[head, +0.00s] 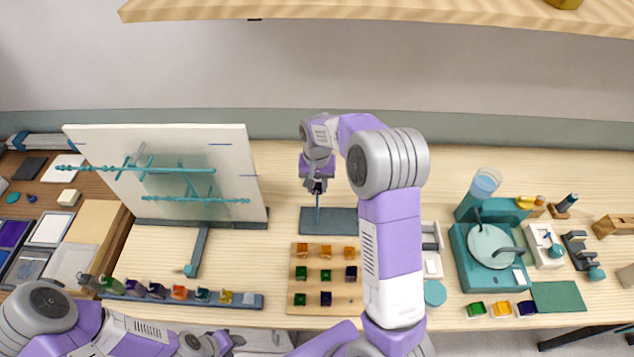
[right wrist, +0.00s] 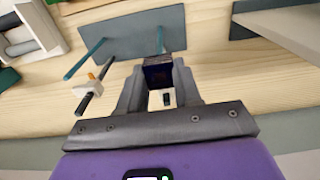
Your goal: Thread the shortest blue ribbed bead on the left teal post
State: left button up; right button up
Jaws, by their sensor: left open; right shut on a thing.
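My right gripper (head: 317,188) is shut on a dark blue bead, which shows between the fingers in the right wrist view (right wrist: 158,75). The bead is at the upper part of the left teal post (head: 318,208) on its dark base plate (head: 340,222). In the right wrist view a post (right wrist: 160,40) runs from the plate to the bead; I cannot tell whether it is inside the hole. My left gripper (head: 228,341) is open, low at the bottom edge.
A wooden board (head: 325,306) holds orange, green and dark blue beads in front of the posts. A white panel with teal rods (head: 240,175) stands left. A strip of coloured pieces (head: 250,300) lies front left. A teal device (head: 470,262) stands right. A shelf (head: 400,15) hangs above.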

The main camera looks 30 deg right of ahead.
dwell(0.6)
notch_tip(320, 180, down, 8)
jog(key=b, duration=0.5)
jog(key=shift+f+b, duration=0.25)
jog(key=shift+b, duration=0.1)
dwell(1.0)
dwell(0.3)
jog(key=o, duration=1.1)
jog(key=shift+r, duration=0.1)
notch_tip(320, 180, up, 8)
jog(key=shift+f+p, duration=0.25)
jog(key=shift+p, duration=0.05)
